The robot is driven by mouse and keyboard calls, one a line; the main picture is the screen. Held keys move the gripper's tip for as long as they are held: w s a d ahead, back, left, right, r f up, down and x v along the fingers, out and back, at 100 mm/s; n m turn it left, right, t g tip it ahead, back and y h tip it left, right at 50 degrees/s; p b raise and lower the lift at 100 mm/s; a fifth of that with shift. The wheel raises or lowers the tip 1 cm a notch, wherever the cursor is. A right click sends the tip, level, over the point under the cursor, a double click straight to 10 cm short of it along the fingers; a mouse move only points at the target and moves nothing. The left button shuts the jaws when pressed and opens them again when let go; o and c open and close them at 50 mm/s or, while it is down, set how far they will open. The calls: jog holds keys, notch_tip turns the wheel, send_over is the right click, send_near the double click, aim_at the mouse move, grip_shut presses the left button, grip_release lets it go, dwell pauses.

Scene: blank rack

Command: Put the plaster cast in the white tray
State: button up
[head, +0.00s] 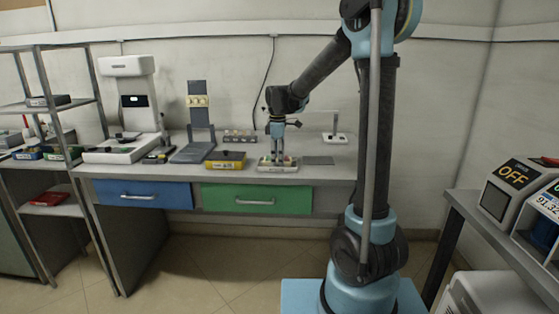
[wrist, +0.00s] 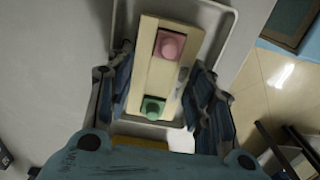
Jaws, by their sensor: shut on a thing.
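A long cream block with a pink knob and a green knob, which I take for the plaster cast (wrist: 153,84), lies between my gripper's fingers (wrist: 160,100) in the wrist view. The fingers are shut on its two long sides. The white tray (wrist: 214,24) shows around and beneath the block in the wrist view; whether the block touches its floor I cannot tell. In the head view my gripper (head: 277,160) points straight down over the tray (head: 277,169) near the bench's front edge. The block is small there and partly hidden by the fingers.
A yellow box (head: 226,163) with a dark top stands just left of the tray. A grey flat plate (head: 318,160) lies to the right. Behind are a row of small items (head: 240,136) and a grey stand (head: 198,115). The bench (head: 335,170) is clear at far right.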

aim_at(278, 160)
jog(key=shift+f, duration=0.2)
jog(key=o, duration=0.9)
jog(key=shift+r, duration=0.1)
notch_tip(278, 160, up, 12)
jog(key=f, duration=0.1)
jog(key=s+d+m, duration=0.4)
jog(key=s+d, duration=0.3)
jog(key=d, duration=0.1)
jog(key=s+d+f+m, duration=0.4)
jog(key=s+f, duration=0.2)
jog(key=s, duration=0.2)
jog(key=s+d+f+m+t, duration=0.1)
jog(key=s+d+f+m, duration=0.4)
jog(key=s, duration=0.3)
jog(key=s+d+f+m+t, duration=0.1)
jog(key=s+d+f+m, duration=0.3)
jog(key=s+f, duration=0.3)
jog(key=shift+s+d+f, duration=0.2)
jog(key=shift+s+d, duration=0.1)
jog(key=shift+s, duration=0.15)
jog(key=shift+s+d+f, duration=0.15)
jog(key=shift+s+d, duration=0.1)
jog(key=shift+s, duration=0.15)
